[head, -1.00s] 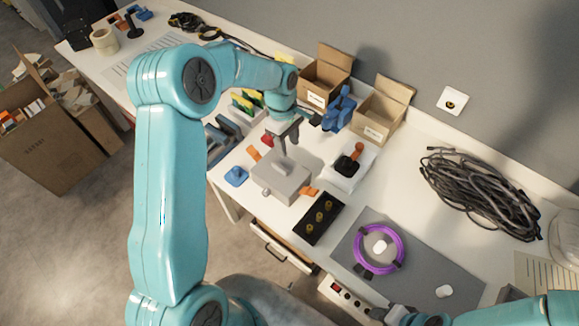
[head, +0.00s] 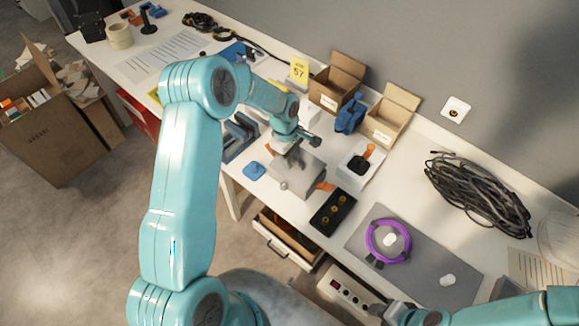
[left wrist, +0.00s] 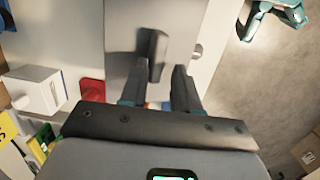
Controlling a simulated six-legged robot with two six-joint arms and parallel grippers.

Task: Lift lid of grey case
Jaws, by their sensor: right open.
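The grey case (head: 303,178) lies closed on the white bench in the head view, with orange pieces at two sides. In the left wrist view its pale lid (left wrist: 177,22) has a dark upright handle (left wrist: 150,50) on top. My left gripper (head: 291,153) is over the case; in the wrist view its two fingers (left wrist: 158,92) are apart, close to the handle's near end. I cannot tell whether they touch it. My right gripper (head: 384,312) is low at the bottom of the head view, open and away from the case.
A black tray (head: 332,212) and a blue piece (head: 254,170) flank the case. A white box (head: 358,173) with a black-and-orange item is to its right. Small cartons (head: 392,115) stand behind. A purple ring (head: 388,240) lies on a grey mat. An open drawer (head: 288,240) is below.

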